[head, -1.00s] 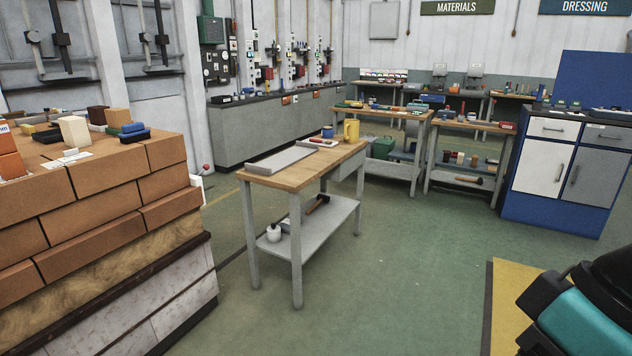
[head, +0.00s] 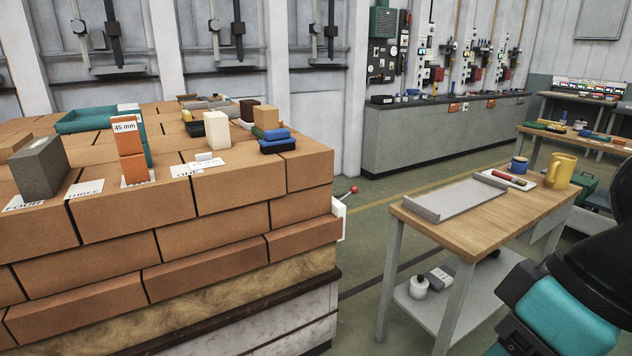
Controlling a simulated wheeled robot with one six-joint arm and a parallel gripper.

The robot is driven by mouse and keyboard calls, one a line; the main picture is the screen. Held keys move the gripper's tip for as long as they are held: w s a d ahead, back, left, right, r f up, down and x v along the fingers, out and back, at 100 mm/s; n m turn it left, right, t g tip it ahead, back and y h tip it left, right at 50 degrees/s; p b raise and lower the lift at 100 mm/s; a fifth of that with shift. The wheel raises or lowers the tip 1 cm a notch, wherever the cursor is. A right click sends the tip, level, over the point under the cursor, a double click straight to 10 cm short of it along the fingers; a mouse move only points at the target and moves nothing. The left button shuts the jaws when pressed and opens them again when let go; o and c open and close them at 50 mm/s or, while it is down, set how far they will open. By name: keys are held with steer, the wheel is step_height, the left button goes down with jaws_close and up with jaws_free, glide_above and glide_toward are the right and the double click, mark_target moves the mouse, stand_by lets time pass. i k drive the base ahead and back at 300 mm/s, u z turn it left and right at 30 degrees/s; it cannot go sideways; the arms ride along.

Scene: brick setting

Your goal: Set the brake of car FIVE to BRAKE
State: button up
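A car-like stack of large orange-brown bricks (head: 200,250) on a pale base fills the left. A lever with a red knob (head: 353,190) stands at its right end by a white plate (head: 338,216), partly hidden behind the bricks. I cannot read any brake marking or tell the lever's setting. I see no label FIVE; cards reading FOUR (head: 24,203), THREE (head: 85,188) and what looks like ONE (head: 184,170) lie on top. My gripper is not in view; only part of my teal and black arm shows at the lower right.
A wood-topped table (head: 470,225) stands at the right with a grey tray (head: 452,198) and a yellow mug (head: 560,170). A grey counter (head: 440,130) runs along the back wall. A strip of green floor (head: 385,220) lies between stack and table.

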mark_target(354, 190)
steer(key=u, duration=0.35)
steer(key=i, duration=2.25)
steer(key=u, duration=0.05)
